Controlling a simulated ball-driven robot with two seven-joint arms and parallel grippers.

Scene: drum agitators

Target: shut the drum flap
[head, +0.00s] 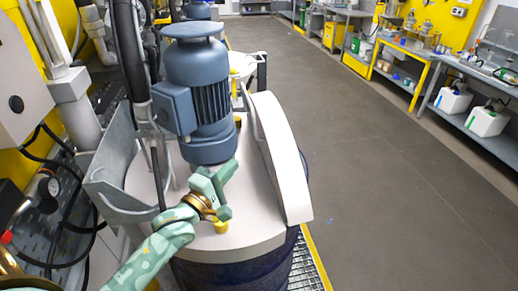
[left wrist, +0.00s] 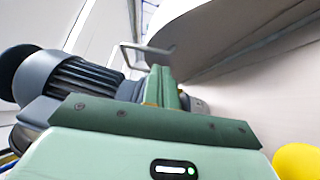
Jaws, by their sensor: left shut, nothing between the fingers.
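The drum flap (head: 282,155) is a pale, curved panel standing tilted up on the right side of the drum lid (head: 245,228). In the left wrist view the flap (left wrist: 225,32) looms at the upper right as a pale curved surface. A thin grey bar handle (head: 249,108) shows by the flap's far inner side; a similar bar shows in the left wrist view (left wrist: 137,47). My left gripper (head: 227,172) is over the lid, left of the flap and in front of the motor. Its fingers (left wrist: 164,86) are together and empty. My right gripper is not in view.
A blue-grey motor (head: 197,85) stands on the lid, close behind my left gripper. A yellow knob (head: 221,227) is just below it. A grey bracket (head: 112,165) and hoses crowd the left. Open floor (head: 400,190) lies right, before benches.

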